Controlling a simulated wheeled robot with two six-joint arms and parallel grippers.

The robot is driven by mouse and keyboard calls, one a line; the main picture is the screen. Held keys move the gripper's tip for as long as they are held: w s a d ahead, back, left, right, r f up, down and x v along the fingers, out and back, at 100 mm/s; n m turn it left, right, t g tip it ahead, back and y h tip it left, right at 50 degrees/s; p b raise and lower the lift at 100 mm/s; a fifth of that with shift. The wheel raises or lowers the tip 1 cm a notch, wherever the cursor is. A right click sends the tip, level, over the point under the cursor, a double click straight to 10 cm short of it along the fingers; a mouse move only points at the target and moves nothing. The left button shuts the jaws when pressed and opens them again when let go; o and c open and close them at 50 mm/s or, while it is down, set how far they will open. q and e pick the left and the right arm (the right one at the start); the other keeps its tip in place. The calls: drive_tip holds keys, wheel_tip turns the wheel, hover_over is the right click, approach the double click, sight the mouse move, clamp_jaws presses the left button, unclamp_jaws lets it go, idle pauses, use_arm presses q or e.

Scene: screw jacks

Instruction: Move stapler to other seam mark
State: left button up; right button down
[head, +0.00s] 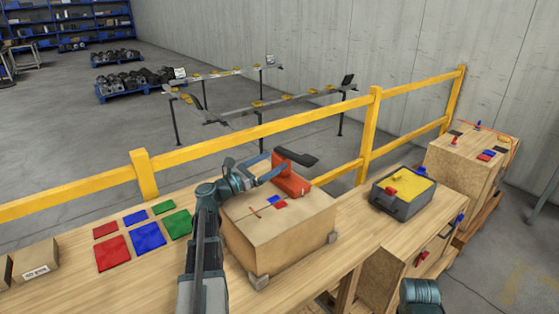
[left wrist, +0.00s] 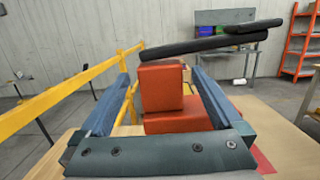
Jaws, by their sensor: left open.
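The stapler (head: 291,181), with a red body and black handle, stands on top of a cardboard box (head: 283,240) at its far edge. My left gripper (head: 265,170) is open beside it, its blue fingers reaching towards the stapler. In the left wrist view the red stapler body (left wrist: 162,87) shows between the two spread fingers of the gripper (left wrist: 160,76), with a gap on the left; contact on the right is unclear. Small blue (head: 274,199) and red (head: 281,205) marks lie on the box top. My right gripper is out of view.
Red (head: 112,252), blue (head: 148,236) and green (head: 177,224) mats lie left of the box on the wooden bench. A grey bin (head: 402,207) with yellow contents stands to the right. A yellow rail (head: 260,133) runs behind the bench.

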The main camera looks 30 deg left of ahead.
use_arm(q)
drive_tip(key=b+v, duration=0.1)
drive_tip(key=v, duration=0.6)
drive_tip(key=shift+s+a, duration=0.1)
drive_tip(key=shift+s, duration=0.25)
